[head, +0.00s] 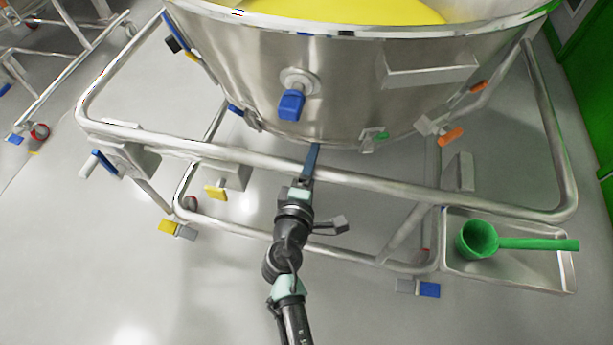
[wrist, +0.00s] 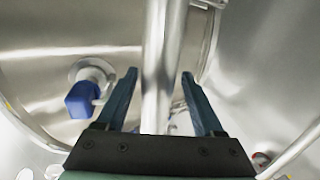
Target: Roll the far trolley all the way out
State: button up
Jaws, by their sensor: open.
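A steel trolley (head: 400,189) with a tubular frame carries a large round steel bowl (head: 345,85) holding yellow material. Part of another tubular frame (head: 50,95) shows at the upper left; I cannot tell which trolley the task calls far. My gripper (head: 311,160) is at the front rail of the bowl trolley. In the wrist view my gripper (wrist: 158,77) is open, with the steel rail (wrist: 157,60) running between its two fingers. A gap shows on both sides of the rail. The frame's far side is partly hidden by the bowl.
A blue-handled valve (head: 291,103) sticks out from the bowl above my gripper. Green panels (head: 588,90) stand at the right. The grey floor at the lower left is clear.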

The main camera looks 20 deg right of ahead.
jog(key=v, duration=1.2)
jog(key=shift+s+a+p, duration=0.2)
jog(key=shift+s+p, duration=0.15)
jog(key=shift+p, duration=0.1)
jog(key=shift+w+r, duration=0.1)
jog(key=w+a+r+m+t+y, duration=0.1)
jog(key=w+r+m+t, duration=0.3)
jog(key=r, duration=1)
jog(key=w+a+r+m+t, duration=0.1)
jog(key=w+r+m, duration=0.5)
jog(key=r, duration=0.8)
jog(key=s+a+r+t+y, duration=0.2)
jog(key=s+r+t+y, duration=0.15)
jog(key=r, duration=0.75)
jog(key=s+a+r+m+t+y, duration=0.1)
jog(key=s+a+r+t+y, duration=0.3)
jog(key=r, duration=0.6)
jog(key=s+a+r+t, duration=0.15)
jog(key=s+r, duration=0.35)
jog(key=r, duration=0.6)
notch_tip(320, 180, up, 21)
jog(key=w+p, duration=0.1)
jog(key=p, duration=2.1)
jog(key=shift+d, duration=0.4)
